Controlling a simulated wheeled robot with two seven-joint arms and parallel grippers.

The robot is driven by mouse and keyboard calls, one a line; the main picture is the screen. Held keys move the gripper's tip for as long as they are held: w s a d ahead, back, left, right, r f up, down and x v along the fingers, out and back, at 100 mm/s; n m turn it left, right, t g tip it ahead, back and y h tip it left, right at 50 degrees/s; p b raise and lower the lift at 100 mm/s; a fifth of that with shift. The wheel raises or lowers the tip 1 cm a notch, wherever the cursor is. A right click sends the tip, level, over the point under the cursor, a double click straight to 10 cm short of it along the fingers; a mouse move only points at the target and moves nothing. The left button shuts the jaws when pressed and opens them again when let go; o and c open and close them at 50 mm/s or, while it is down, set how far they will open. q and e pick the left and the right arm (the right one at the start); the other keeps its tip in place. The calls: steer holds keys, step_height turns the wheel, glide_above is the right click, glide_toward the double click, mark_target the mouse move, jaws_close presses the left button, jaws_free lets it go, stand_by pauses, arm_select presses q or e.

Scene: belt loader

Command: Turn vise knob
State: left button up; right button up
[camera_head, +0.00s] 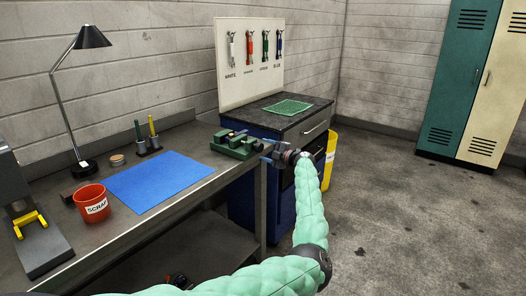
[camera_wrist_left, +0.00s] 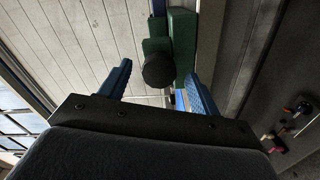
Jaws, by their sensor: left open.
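The green vise (camera_head: 236,144) stands at the right front corner of the workbench, with a dark red-marked part between its jaws. In the left wrist view the vise's green body (camera_wrist_left: 183,42) is at the top, and its round black knob (camera_wrist_left: 159,72) faces the camera. My left gripper (camera_head: 268,152) is beside the vise's right end. Its blue fingers are apart, and in the left wrist view the gripper (camera_wrist_left: 157,74) has the knob between the fingertips, with gaps visible on both sides. In the head view the knob is hidden by my gripper. My right gripper is not visible.
A blue mat (camera_head: 160,181), red scrap cup (camera_head: 91,203), pen holder (camera_head: 148,148) and lamp (camera_head: 82,165) occupy the bench. A blue cabinet (camera_head: 250,192) with a green mat (camera_head: 288,107) stands behind my arm, a yellow bin (camera_head: 330,160) beside it. The floor at right is clear.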

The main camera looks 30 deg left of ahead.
arm_select(q)
steer(key=d, duration=0.2)
steer(key=d+b, duration=0.1)
steer(key=d, duration=0.2)
steer(key=shift+s+d, duration=0.2)
steer(key=shift+d, duration=0.15)
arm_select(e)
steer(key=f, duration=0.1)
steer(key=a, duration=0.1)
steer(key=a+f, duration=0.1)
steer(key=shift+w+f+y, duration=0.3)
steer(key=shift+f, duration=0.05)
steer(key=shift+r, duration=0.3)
